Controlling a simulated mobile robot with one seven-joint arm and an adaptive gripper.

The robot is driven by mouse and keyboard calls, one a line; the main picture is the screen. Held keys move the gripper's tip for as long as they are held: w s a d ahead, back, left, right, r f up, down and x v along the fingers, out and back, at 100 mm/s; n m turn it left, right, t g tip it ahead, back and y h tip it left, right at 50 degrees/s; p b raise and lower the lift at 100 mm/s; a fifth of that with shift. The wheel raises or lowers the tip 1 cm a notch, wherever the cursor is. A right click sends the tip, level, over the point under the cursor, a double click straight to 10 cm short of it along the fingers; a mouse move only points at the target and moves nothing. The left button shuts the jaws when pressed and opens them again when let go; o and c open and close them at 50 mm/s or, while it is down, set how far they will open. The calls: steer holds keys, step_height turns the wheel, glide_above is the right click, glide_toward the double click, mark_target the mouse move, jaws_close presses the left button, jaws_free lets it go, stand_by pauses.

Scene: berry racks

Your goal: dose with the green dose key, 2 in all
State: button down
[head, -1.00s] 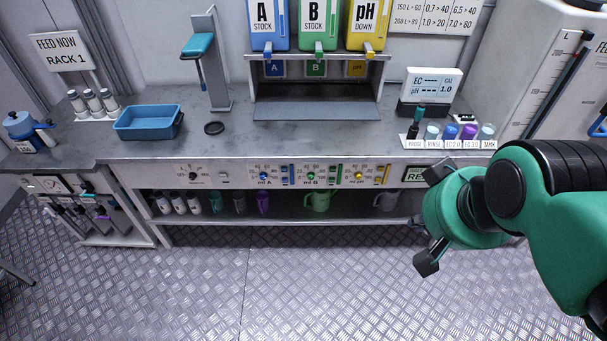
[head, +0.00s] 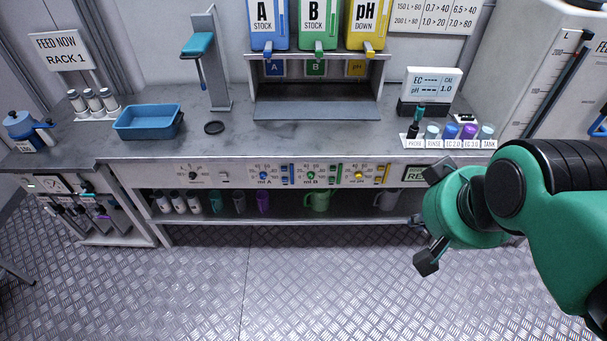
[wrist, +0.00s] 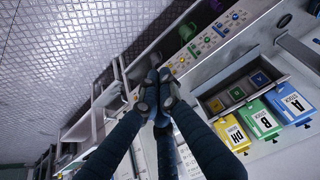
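The panel on the bench front has a green dial (head: 311,176) marked ml B, with upright green key-like parts (head: 335,174) just right of it. I cannot tell which of these is the dose key. The green B stock container (head: 318,28) stands above on a shelf, and it also shows in the wrist view (wrist: 262,122). My gripper (wrist: 159,90) has its dark fingertips together in the wrist view, with nothing visible between them. In the head view it is right of the green key parts and apart from the panel. The wrist view shows the panel beyond the fingertips.
Blue (head: 263,176) and yellow (head: 358,176) dials flank the green one. A green mug (head: 318,200) stands on the shelf below. A blue tray (head: 148,122) and a row of small vials (head: 450,132) stand on the bench. The floor in front is clear.

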steer(key=shift+w, duration=0.1)
steer(key=w+d+f+m+t+p, duration=0.1)
steer(key=w, duration=1)
steer(key=w+d+f+p, duration=0.1)
steer(key=w+f, duration=0.1)
steer(key=w, duration=0.8)
steer(key=w+f+t+p, duration=0.1)
steer(key=w+f, duration=0.5)
steer(key=w, duration=0.3)
steer(key=w+f, duration=0.5)
steer(key=w, duration=0.3)
steer(key=w+a+f+t+y+p, duration=0.1)
steer(key=w+a+f, duration=0.1)
steer(key=w+f, duration=0.5)
steer(key=w+a+f+p, duration=0.1)
steer(key=w+a+f, duration=0.1)
steer(key=f, duration=0.9)
steer(key=s+a+f+y, duration=0.1)
steer(key=a+f, duration=0.2)
steer(key=f, duration=0.7)
steer(key=s+a+f+m+y+p, duration=0.1)
steer(key=a+f+y, duration=0.1)
steer(key=f, duration=0.9)
steer(key=shift+a+f+t, duration=0.2)
steer(key=shift+a+t, duration=0.1)
steer(key=shift+a, duration=0.1)
